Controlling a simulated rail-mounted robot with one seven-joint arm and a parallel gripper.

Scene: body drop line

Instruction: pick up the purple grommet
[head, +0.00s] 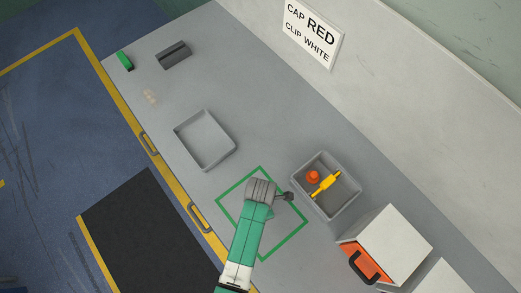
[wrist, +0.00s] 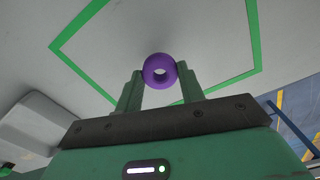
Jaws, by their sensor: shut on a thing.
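The purple grommet (wrist: 149,70) is a thick ring with a round hole, between the tips of my gripper's two green fingers in the wrist view. My gripper (wrist: 159,75) is shut on it. In the head view my gripper (head: 287,196) is over the right part of the green outlined square (head: 233,187) on the grey bench. The grommet cannot be made out in the head view. How high it is above the bench I cannot tell.
A grey bin (head: 325,213) with an orange piece (head: 313,177) and a yellow piece (head: 326,184) stands just right of my gripper. An empty grey tray (head: 232,152) lies up and left. White boxes (head: 391,246), one with an orange handled front, stand lower right.

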